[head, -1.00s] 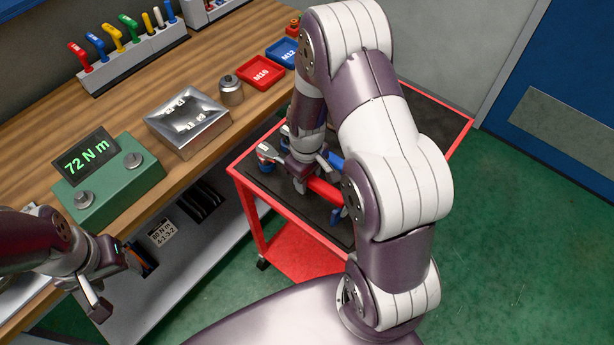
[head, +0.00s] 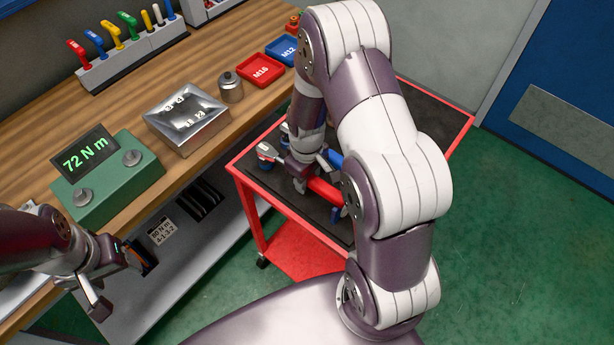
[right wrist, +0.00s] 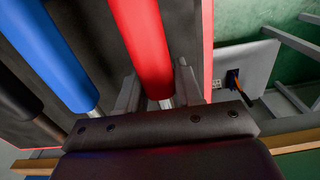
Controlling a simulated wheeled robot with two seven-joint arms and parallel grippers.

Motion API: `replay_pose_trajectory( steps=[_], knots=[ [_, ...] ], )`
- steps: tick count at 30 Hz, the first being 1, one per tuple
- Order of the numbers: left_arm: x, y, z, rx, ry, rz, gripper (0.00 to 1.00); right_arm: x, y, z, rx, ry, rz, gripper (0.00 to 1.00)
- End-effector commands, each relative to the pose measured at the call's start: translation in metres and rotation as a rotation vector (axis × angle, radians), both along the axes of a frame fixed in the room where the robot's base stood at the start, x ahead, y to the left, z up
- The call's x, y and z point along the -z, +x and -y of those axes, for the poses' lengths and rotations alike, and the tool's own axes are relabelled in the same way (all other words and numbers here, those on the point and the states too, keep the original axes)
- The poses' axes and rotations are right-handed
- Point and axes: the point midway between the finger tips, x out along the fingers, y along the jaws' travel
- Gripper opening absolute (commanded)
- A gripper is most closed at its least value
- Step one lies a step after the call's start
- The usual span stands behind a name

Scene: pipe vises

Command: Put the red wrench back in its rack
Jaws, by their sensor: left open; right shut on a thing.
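The red wrench (head: 323,189) is at the top of the red cart, its handle pointing to the lower right. My right gripper (right wrist: 158,88) is shut on it, with one finger on each side of the red handle (right wrist: 143,40). My arm hides part of the wrench in the head view. A small blue piece (head: 337,213) shows by the handle's end; I cannot tell whether they touch or whether it belongs to the rack. A blue-handled tool (right wrist: 45,50) lies beside the red one. My left gripper (head: 108,283) is open and empty in front of the bench.
The red cart (head: 283,220) has a dark top. A dark-handled tool (right wrist: 18,95) lies beyond the blue one. The wooden bench (head: 120,110) holds a green meter reading 72 N m (head: 110,180), a metal box (head: 187,118) and red and blue trays. Several coloured tools stand in a rack (head: 130,55) behind.

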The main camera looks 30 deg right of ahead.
Motion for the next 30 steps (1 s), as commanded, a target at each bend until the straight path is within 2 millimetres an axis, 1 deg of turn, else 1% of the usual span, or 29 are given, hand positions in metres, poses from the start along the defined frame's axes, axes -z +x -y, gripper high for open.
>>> replay_pose_trajectory(
  steps=[14, 15, 17, 18, 26, 29, 30],
  knots=[
    [-0.003, 0.0, 0.0, 0.0, 0.0, 0.0, 0.65, 0.001, -0.001, 0.0, -0.002, 0.0, -0.003, 0.0],
    [-0.003, 0.0, 0.0, 0.0, 0.0, 0.0, 0.65, 0.001, -0.001, 0.0, -0.002, 0.0, -0.003, 0.42],
    [-0.003, 0.0, 0.0, 0.0, 0.0, 0.0, 0.65, 0.001, -0.001, 0.0, -0.001, 0.0, -0.002, 0.61],
    [-0.002, 0.0, 0.0, 0.0, 0.0, 0.0, 0.65, 0.001, -0.001, 0.0, -0.001, 0.0, -0.002, 0.65],
    [-0.002, 0.0, 0.0, 0.0, 0.0, 0.0, 0.65, 0.001, -0.001, 0.0, 0.0, 0.0, -0.002, 0.65],
    [-0.002, 0.0, 0.0, 0.0, 0.0, 0.0, 0.65, -0.01, 0.001, 0.0, 0.0, 0.0, 0.002, 0.65],
    [-0.002, 0.0, 0.0, 0.0, 0.0, 0.0, 0.65, -0.019, 0.001, 0.0, 0.0, 0.0, 0.004, 0.65]
  ],
)
